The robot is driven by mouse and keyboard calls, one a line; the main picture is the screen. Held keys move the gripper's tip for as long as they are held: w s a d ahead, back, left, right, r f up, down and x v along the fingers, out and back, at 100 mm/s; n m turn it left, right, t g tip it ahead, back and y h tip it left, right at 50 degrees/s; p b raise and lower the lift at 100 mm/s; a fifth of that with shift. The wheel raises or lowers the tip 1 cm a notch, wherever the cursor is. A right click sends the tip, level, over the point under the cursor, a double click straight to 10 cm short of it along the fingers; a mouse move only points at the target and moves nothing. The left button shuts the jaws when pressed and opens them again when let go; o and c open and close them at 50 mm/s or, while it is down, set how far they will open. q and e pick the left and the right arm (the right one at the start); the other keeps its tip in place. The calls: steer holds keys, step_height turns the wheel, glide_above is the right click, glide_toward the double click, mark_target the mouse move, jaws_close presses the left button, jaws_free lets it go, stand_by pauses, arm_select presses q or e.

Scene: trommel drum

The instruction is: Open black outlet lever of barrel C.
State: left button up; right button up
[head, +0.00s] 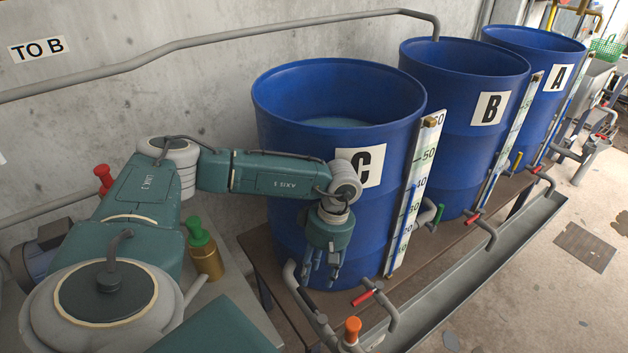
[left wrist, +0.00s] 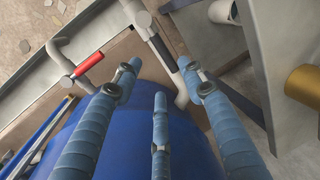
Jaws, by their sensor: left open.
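Barrel C (head: 290,190) is the nearest large blue barrel, marked with a C label (head: 362,166). Its black outlet lever (head: 307,299) sits on a grey pipe at the barrel's lower front. The black lever (left wrist: 163,53) also shows in the left wrist view, just beyond the fingertips and between their lines. My left gripper (head: 322,277) points down in front of the barrel, above the black lever. Its blue fingers (left wrist: 162,72) are open and empty, apart from the lever. My right gripper is not in view.
A red lever (head: 364,297) on another pipe is right of the black one; it also shows in the left wrist view (left wrist: 88,64). An orange-topped object (head: 352,328) stands in front. Barrels B (head: 455,110) and A (head: 535,70) stand behind. A long trough (head: 470,285) runs alongside.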

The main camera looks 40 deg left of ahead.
arm_select(q)
steer(key=shift+w+r, duration=0.15)
steer(key=shift+r, duration=0.7)
steer(key=shift+w+r, duration=0.15)
steer(key=shift+r, duration=0.7)
steer(key=shift+r, duration=0.1)
